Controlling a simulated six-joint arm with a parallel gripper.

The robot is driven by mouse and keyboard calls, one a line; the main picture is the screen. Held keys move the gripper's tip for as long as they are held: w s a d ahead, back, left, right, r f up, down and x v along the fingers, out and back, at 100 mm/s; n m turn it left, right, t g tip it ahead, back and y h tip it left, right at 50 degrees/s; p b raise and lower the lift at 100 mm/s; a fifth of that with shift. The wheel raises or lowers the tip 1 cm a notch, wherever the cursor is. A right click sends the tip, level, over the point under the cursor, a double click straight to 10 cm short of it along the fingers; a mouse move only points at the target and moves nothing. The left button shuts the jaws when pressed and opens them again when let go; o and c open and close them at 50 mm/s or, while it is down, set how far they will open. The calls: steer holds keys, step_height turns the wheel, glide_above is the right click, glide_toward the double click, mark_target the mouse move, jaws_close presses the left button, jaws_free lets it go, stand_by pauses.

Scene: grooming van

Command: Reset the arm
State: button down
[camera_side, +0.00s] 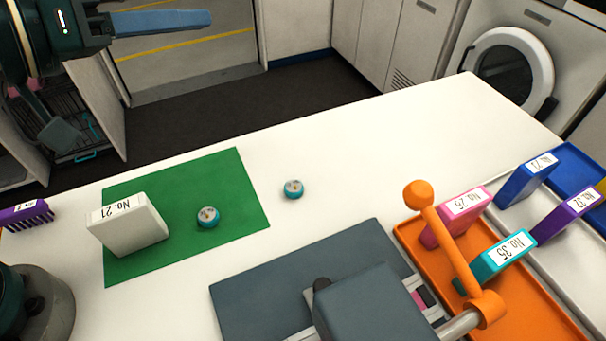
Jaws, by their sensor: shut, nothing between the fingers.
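My gripper (205,19) is at the top left of the side view, raised well above the table (350,140) and pointing right. Its blue-grey fingers are closed together, with nothing held between them. The dark green arm carrying it is mine and is partly cut off by the left edge. Nothing touches the gripper.
A green mat (230,180) holds a white block marked No. 21 (130,225) and a small teal-rimmed tin (208,217). A similar tin (293,189) sits right of the mat. A grey device with an orange lever (450,240) and trays with labelled blocks fill the right.

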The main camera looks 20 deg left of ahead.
steer(key=s+a+f+n+g+y, duration=0.1)
steer(key=s+a+y, duration=0.2)
steer(key=a, duration=0.3)
steer(key=s+a+f+n+g+y, duration=0.1)
steer(key=s+a+f+n+y, duration=0.15)
steer(key=a, duration=0.35)
steer(key=s+f+m+g, duration=0.3)
steer(key=s+f+g, duration=0.3)
steer(key=s, duration=0.3)
steer(key=shift+s+d+m+y, duration=0.3)
steer(key=shift+m+y, duration=0.05)
